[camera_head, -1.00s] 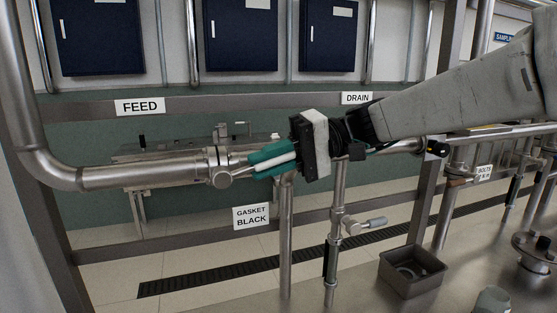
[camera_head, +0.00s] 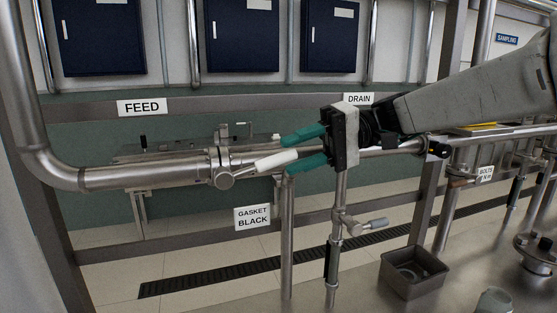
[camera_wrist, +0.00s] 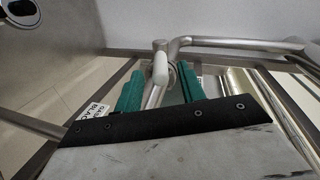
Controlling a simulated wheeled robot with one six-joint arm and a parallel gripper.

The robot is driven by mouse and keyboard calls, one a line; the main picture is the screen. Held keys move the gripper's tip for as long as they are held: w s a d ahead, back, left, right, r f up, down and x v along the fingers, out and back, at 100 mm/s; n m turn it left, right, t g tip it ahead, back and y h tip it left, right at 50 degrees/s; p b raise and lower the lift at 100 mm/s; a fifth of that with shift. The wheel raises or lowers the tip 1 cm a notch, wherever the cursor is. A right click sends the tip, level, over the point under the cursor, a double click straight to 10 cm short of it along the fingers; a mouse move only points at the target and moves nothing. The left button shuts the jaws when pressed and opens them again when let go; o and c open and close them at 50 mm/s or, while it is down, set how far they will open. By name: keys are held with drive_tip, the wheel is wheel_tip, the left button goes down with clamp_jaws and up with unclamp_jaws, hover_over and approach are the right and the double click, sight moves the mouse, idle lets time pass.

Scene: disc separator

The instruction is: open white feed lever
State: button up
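The white-gripped feed lever (camera_head: 275,161) extends to the right and slightly up from the valve (camera_head: 222,172) at the end of the feed pipe (camera_head: 150,172), below the FEED sign (camera_head: 142,107). My gripper (camera_head: 290,151) is open, its two green fingers apart. Its fingertips are at the lever's free end, one above and one below it in the head view. In the wrist view the white lever (camera_wrist: 160,68) shows between the fingertips of my gripper (camera_wrist: 160,80), with a visible gap on both sides. I cannot tell whether either finger touches it.
A vertical drain pipe with a small side handle (camera_head: 374,223) stands below my gripper. A GASKET BLACK sign (camera_head: 253,217) hangs on the lower rail. A grey bin (camera_head: 413,272) sits on the metal surface at lower right. Horizontal pipes and posts surround the arm.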

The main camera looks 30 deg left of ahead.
drive_tip(key=shift+v, duration=1.1)
drive_tip(key=shift+d+r, duration=0.1)
drive_tip(key=shift+r, duration=0.05)
drive_tip(key=c, duration=0.7)
drive_tip(key=r+n+t+h, duration=0.1)
drive_tip(key=s+d+r+n+h, duration=0.1)
drive_tip(key=n, duration=0.1)
drive_tip(key=shift+s+r+n+t, duration=0.2)
drive_tip(key=shift+r+n+t, duration=0.1)
drive_tip(key=shift+t, duration=0.1)
clamp_jaws()
wheel_tip(320, 180, up, 12)
drive_tip(key=s+n+t+h, duration=0.25)
drive_tip(key=n+t, duration=0.35)
drive_tip(key=n, duration=0.7)
hover_over(268, 158)
drive_tip(key=d, duration=0.2)
wheel_tip(268, 158, down, 8)
drive_tip(key=shift+h, duration=0.35)
drive_tip(key=shift+w+f, duration=0.3)
drive_tip(key=shift+f, duration=0.8)
drive_tip(key=shift+w+f, duration=0.25)
drive_tip(key=shift+f, duration=0.8)
